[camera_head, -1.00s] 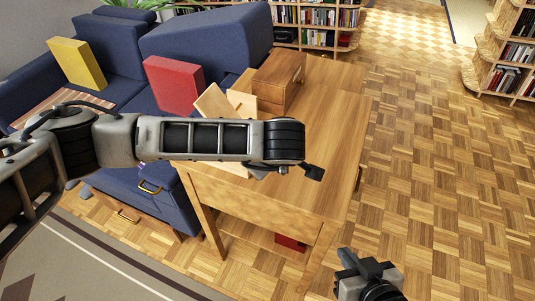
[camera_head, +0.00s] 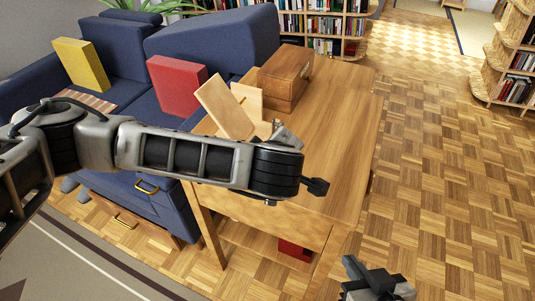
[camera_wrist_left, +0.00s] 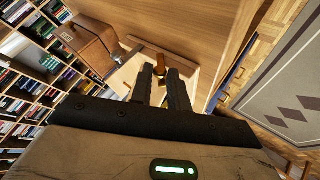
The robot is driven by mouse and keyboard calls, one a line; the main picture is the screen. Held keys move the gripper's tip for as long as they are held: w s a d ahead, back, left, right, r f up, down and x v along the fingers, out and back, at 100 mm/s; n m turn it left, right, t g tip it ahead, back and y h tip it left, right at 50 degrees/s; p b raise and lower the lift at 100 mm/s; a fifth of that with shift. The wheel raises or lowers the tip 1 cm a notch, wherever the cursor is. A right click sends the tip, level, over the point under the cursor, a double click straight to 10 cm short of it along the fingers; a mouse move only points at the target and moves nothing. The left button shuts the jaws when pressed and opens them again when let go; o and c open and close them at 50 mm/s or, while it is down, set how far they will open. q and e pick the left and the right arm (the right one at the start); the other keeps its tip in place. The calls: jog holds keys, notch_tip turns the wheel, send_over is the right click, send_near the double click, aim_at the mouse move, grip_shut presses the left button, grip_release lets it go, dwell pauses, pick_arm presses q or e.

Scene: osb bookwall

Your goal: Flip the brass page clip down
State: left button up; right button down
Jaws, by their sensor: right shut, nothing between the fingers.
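The pale wooden stand (camera_head: 222,104) has tilted panels and stands on the wooden table. In the left wrist view its pale board (camera_wrist_left: 125,74) lies beyond the fingers. A small brass-coloured piece (camera_wrist_left: 161,58), likely the page clip, shows just past the fingertips; I cannot tell its exact pose or whether it is touched. My left gripper (camera_wrist_left: 161,72) has its fingers a little apart, close to that piece. In the head view it is mostly hidden behind my left arm near the stand. My right gripper (camera_head: 375,278) is shut and empty, low in front of the table.
The wooden table (camera_head: 335,125) carries a wooden box (camera_head: 287,75) behind the stand. A blue sofa (camera_head: 215,40) with a red cushion (camera_head: 177,86) and a yellow cushion (camera_head: 81,64) is on the left. Bookshelves (camera_head: 325,25) stand behind. The parquet floor to the right is clear.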

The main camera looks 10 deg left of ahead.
pick_arm(q)
jog(key=o, duration=0.3)
jog(key=shift+p+v, duration=0.9)
jog(key=shift+v, duration=7.15)
pick_arm(e)
jog(key=shift+r, duration=0.25)
pick_arm(q)
jog(key=shift+f, duration=0.1)
